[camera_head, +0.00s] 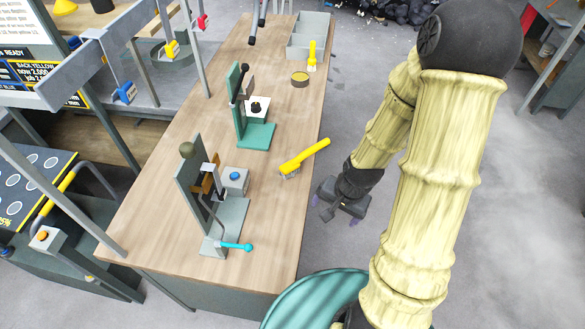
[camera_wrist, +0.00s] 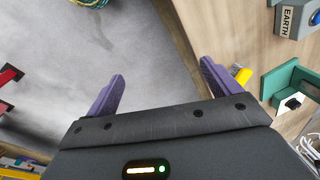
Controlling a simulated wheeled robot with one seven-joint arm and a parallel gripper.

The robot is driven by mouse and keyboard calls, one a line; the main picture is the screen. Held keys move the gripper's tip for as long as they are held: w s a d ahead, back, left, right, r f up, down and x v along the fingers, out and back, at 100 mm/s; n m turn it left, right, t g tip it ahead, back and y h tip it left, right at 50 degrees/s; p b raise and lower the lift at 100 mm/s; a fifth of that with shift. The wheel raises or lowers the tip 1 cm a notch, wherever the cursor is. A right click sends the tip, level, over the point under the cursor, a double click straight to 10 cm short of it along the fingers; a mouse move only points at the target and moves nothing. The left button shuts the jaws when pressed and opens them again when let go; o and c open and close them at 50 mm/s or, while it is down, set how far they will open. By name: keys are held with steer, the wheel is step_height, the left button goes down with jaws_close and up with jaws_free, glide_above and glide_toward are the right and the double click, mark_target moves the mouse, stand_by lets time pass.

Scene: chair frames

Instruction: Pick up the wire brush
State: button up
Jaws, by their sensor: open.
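The wire brush (camera_head: 306,157) lies on the wooden workbench (camera_head: 266,215). It has a yellow handle and grey bristles, and the handle end points towards the bench's right edge. My gripper (camera_head: 338,215) is open and empty, over the floor just past that edge. It is to the right of and a little below the brush in the head view, apart from it. In the wrist view my gripper (camera_wrist: 162,72) shows two purple fingers spread wide.
A green fixture (camera_head: 258,134) and a grey fixture (camera_head: 228,215) with a cyan-handled lever stand left of the brush. A grey box (camera_head: 235,180) with a blue button is near. A round tin (camera_head: 300,80), yellow torch (camera_head: 312,55) and grey bin (camera_head: 309,30) sit farther back.

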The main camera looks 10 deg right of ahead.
steer(key=w+a+f+m+t+y+b, duration=0.1)
steer(key=a+f+m+y, duration=0.1)
steer(key=f+m, duration=0.25)
steer(key=w+a+f+m+t+y, duration=0.1)
steer(key=f+m+t+y, duration=0.1)
steer(key=f+m+y, duration=0.3)
steer(key=w+d+r+m+t+h, duration=0.1)
steer(key=w+r+m+t, duration=0.1)
steer(key=m, duration=0.5)
steer(key=w+d+r+m+t+h+b, duration=0.1)
steer(key=w+d+r+m+t, duration=0.1)
steer(key=w+m+t, duration=0.3)
steer(key=shift+r+m, duration=0.25)
steer(key=shift+m, duration=0.7)
steer(key=b, duration=0.1)
glide_toward(294, 172)
steer(key=x, duration=0.5)
steer(key=shift+a+r, duration=0.15)
steer(key=shift+r, duration=0.05)
steer(key=shift+w+f, duration=0.1)
